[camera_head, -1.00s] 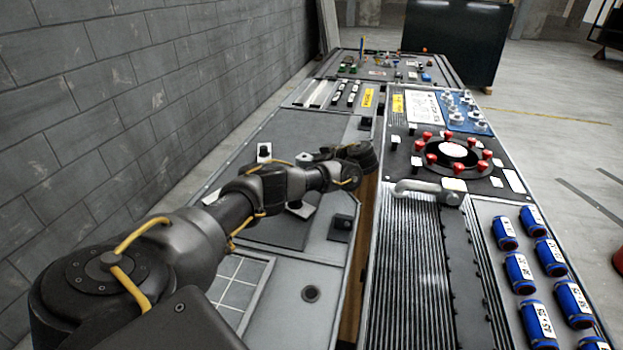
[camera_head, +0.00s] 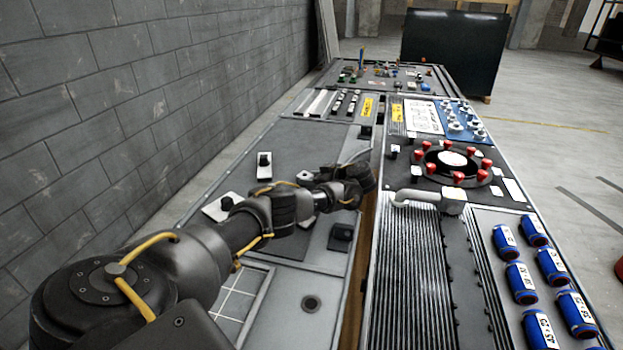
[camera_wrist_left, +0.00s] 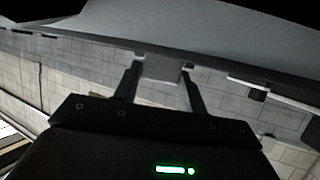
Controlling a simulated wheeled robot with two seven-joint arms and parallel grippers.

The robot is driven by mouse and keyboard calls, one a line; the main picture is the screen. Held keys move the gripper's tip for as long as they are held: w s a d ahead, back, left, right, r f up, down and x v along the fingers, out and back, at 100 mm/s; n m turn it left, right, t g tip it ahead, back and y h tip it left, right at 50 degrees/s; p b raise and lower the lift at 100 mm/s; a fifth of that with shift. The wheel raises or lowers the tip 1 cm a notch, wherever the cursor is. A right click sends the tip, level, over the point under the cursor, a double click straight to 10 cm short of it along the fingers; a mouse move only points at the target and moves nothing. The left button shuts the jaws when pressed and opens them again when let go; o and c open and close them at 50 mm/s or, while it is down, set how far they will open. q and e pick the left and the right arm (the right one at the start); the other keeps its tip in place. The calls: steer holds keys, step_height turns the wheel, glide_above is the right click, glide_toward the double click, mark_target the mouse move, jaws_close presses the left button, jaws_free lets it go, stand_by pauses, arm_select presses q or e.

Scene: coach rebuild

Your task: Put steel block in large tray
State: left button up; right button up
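My left gripper (camera_head: 362,162) is above the gap between the two long benches, with its fingers mostly hidden in the head view. In the left wrist view its two fingers (camera_wrist_left: 163,68) are apart with a grey block (camera_wrist_left: 161,72) between their tips. It looks like the steel block, gripped and clear of the surfaces around it. A wide, flat dark grey tray-like area (camera_head: 310,135) lies on the left bench, left of the gripper. A framed panel with pale grid lines (camera_head: 262,290) is nearer. I cannot tell which is the large tray. My right gripper is not in view.
Small blocks on pale plates (camera_head: 264,166) and a dark block (camera_head: 341,236) stand on the left bench. The right bench holds a pipe handle (camera_head: 415,197), a ring of red knobs (camera_head: 452,160) and several blue cylinders (camera_head: 521,282). A brick wall (camera_head: 130,110) runs along the left.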

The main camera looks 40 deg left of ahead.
arm_select(q)
steer(key=o, duration=0.4)
steer(key=shift+c, duration=0.2)
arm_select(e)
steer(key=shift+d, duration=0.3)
arm_select(q)
steer(key=shift+d+r, duration=0.2)
steer(key=v, duration=0.6)
steer(key=shift+w+d, duration=0.1)
steer(key=shift+d, duration=0.1)
steer(key=shift+p+v, duration=2)
steer(key=shift+v, duration=0.65)
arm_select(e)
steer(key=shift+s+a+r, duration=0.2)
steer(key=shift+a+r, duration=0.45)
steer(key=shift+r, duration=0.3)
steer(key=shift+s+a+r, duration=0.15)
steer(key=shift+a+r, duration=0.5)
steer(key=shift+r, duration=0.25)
